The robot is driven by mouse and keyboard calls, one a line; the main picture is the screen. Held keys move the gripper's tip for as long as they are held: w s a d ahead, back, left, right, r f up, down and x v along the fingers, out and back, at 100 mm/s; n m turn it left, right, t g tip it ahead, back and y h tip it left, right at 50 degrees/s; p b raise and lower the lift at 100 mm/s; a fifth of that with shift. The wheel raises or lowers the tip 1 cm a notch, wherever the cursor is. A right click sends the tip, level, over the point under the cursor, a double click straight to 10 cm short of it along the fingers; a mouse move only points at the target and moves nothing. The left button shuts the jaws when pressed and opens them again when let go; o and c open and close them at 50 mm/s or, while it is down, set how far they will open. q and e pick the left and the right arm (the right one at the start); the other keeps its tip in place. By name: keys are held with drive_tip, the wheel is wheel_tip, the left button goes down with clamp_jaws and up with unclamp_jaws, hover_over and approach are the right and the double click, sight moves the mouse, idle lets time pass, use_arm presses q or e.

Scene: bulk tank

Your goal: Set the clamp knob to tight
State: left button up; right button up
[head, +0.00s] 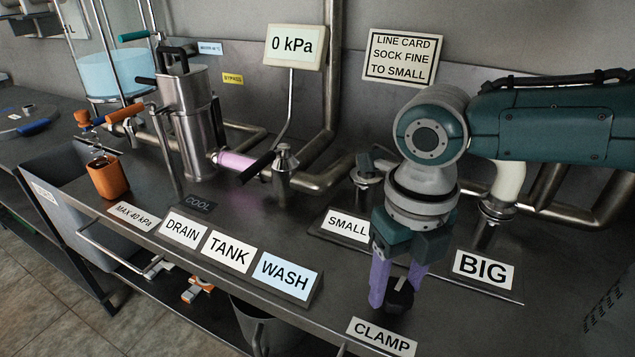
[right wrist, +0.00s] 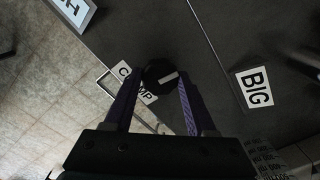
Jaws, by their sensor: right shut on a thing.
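The clamp knob (head: 399,296) is a black round knob near the front edge of the bench, just behind the CLAMP label (head: 381,337). In the right wrist view the knob (right wrist: 158,75) shows a pale pointer line on its top. My right gripper (head: 393,290) points down over it, its purple fingers on either side. The right gripper (right wrist: 158,92) is shut on the knob. No tight or loose marking can be read near the knob. My left gripper is not in view.
SMALL (head: 346,225) and BIG (head: 483,269) labels stand behind the knob. DRAIN, TANK and WASH (head: 285,276) labels line the front edge at left. A gauge (head: 294,47) reads 0 kPa. Steel pipes and a strainer (head: 190,125) fill the back.

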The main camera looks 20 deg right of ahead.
sight(395, 289)
drive_tip(key=shift+a, duration=0.1)
drive_tip(key=o, duration=1.4)
drive_tip(key=shift+c, duration=0.2)
wheel_tip(395, 289, up, 10)
drive_tip(key=p, duration=0.2)
